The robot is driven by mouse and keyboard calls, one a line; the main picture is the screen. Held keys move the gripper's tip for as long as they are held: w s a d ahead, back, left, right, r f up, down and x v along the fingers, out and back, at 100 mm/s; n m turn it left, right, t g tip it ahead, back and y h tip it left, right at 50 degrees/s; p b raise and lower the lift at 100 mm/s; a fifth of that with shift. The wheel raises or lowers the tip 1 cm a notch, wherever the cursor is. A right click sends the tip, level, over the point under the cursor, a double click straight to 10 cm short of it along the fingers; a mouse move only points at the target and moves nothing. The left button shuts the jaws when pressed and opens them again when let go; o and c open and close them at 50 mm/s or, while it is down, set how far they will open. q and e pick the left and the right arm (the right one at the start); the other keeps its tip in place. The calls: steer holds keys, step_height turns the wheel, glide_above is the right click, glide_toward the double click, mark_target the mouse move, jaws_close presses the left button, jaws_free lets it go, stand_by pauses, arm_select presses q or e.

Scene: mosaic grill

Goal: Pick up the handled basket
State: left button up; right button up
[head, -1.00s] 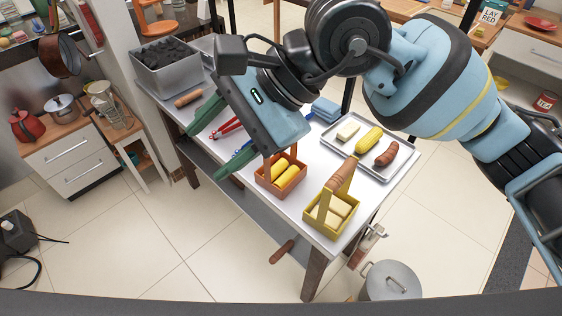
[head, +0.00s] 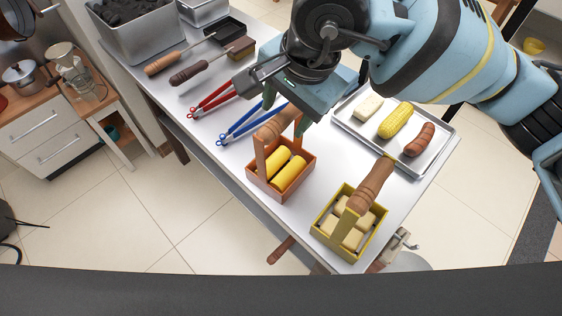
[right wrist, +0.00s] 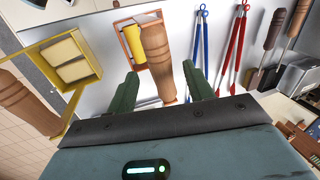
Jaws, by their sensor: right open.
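An orange handled basket (head: 262,184) with yellow cobs inside stands on the white table (head: 240,158); its wooden handle shows in the right wrist view (right wrist: 157,55). A yellow handled basket (head: 327,229) with pale blocks inside stands to its right, at the table's front corner; it also shows in the right wrist view (right wrist: 88,50). My right gripper (head: 287,108) is open, just behind the orange basket in the head view. In the right wrist view its green fingers (right wrist: 158,82) stand on either side of the orange basket's handle, with no clear contact. My left gripper is not seen.
A metal tray (head: 447,150) with corn, a sausage and a pale block lies right of the gripper. Blue tongs (head: 243,126), red tongs (head: 207,104) and wooden-handled tools (head: 190,73) lie to the left. A grey coal bin (head: 150,42) stands at the back.

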steer(key=shift+p+x, duration=0.3)
steer(key=shift+x, duration=2.4)
steer(key=shift+a, duration=0.15)
jaws_close()
steer(key=shift+r, duration=0.1)
